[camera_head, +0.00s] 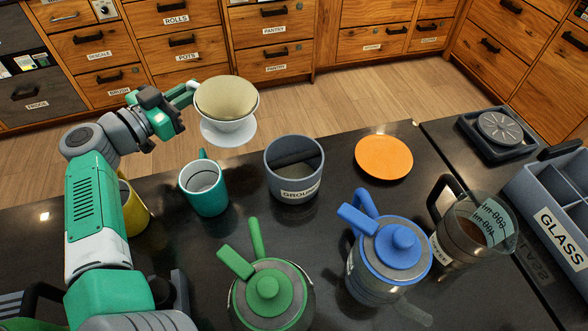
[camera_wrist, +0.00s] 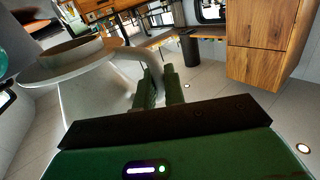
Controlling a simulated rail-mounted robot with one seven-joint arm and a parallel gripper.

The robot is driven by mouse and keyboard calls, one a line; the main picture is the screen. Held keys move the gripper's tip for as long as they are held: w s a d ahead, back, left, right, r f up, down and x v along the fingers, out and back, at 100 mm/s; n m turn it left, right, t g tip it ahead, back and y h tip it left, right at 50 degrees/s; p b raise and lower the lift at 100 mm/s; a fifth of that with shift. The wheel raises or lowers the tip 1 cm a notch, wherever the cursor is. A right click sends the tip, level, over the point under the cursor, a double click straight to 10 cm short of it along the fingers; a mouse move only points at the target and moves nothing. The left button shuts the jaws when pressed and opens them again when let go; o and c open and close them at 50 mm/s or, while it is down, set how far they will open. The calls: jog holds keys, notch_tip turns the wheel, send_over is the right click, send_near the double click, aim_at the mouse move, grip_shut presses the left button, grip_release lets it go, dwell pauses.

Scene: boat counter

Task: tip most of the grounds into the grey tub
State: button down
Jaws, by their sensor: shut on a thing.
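My gripper (camera_head: 186,96) is shut on a white dripper (camera_head: 229,131), holding it from the left, up in the air. A tan paper filter (camera_head: 226,98) lines the dripper, which looks roughly upright; I cannot make out dark grounds inside. In the wrist view my fingers (camera_wrist: 159,88) meet the white dripper (camera_wrist: 92,88) at its right side. The grey tub (camera_head: 294,180), labelled for grounds, stands on the counter, lower and to the right of the dripper, apart from it. A dark bar spans the tub's mouth; its contents are unclear.
A teal mug (camera_head: 204,189) stands left of the tub, with a yellow mug (camera_head: 133,212) behind my arm. An orange disc (camera_head: 384,157) lies right. Green (camera_head: 268,292) and blue (camera_head: 388,262) kettles and a glass jug (camera_head: 468,232) stand nearer. Wooden drawers line the back.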

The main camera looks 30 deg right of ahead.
notch_tip(320, 180, up, 6)
jog(key=p, duration=0.5)
jog(key=shift+r, duration=0.2)
jog(key=shift+f, duration=0.2)
